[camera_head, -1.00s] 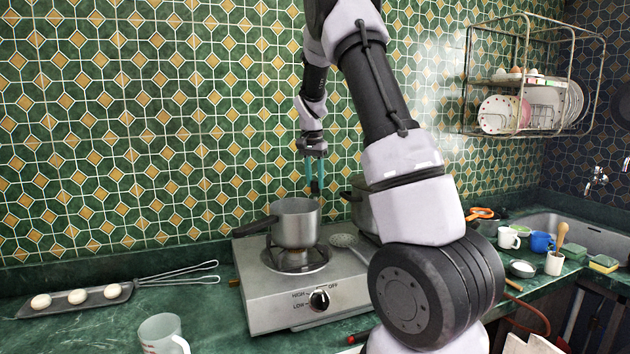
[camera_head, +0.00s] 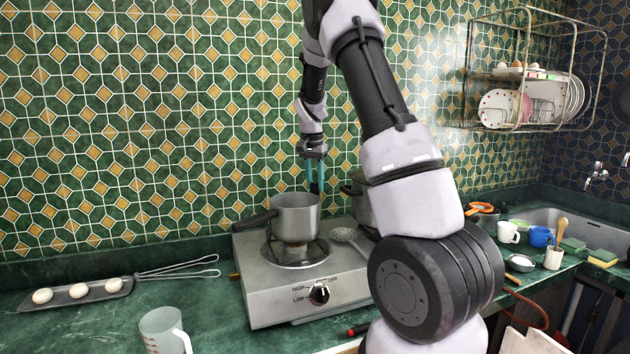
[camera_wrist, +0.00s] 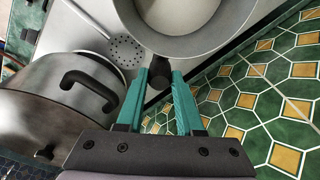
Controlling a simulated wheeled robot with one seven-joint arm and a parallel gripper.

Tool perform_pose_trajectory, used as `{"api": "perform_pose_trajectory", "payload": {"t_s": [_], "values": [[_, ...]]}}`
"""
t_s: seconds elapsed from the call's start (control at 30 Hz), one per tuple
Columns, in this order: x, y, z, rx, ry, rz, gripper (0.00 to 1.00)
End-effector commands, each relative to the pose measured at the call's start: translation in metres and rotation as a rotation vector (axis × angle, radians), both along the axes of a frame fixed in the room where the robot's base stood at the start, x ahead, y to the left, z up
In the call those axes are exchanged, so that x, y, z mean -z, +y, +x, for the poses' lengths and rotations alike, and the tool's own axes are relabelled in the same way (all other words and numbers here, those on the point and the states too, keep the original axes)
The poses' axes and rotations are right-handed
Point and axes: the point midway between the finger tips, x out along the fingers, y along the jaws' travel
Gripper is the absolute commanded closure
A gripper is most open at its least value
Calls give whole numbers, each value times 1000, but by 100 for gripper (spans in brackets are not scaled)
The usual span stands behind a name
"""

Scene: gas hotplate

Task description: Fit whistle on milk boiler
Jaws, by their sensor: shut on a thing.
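The milk boiler (camera_head: 295,216) is a grey metal pot with a dark handle pointing left, standing upright on the hotplate's burner. It fills the top of the wrist view (camera_wrist: 188,45), with a dark stub sticking out below its rim. My gripper (camera_head: 316,178) hangs above the boiler's right rear rim. Its teal fingers are shut on a small dark piece, which I take for the whistle (camera_wrist: 160,74). The whistle shows just outside the boiler's wall in the wrist view. The fingers partly hide it, and I cannot tell whether it touches the boiler.
The gas hotplate (camera_head: 262,294) also carries a perforated ladle (camera_head: 345,234). A large lidded pot (camera_wrist: 50,105) stands close beside my gripper. The tiled wall is close behind. A tray of eggs (camera_head: 100,292) and a measuring cup (camera_head: 163,331) are at left.

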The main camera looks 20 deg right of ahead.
Motion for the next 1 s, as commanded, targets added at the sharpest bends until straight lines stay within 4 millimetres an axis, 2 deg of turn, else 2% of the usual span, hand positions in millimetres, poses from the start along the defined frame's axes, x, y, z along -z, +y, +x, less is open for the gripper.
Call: {"api": "perform_pose_trajectory", "payload": {"t_s": [0.73,0.77,0.83,0.87,1.0], "values": [[19,0,0,1,1,0,100],[19,0,0,0,1,1,60],[19,0,0,0,1,1,34],[19,0,0,0,0,0,29],[19,0,0,0,0,0,29]]}}
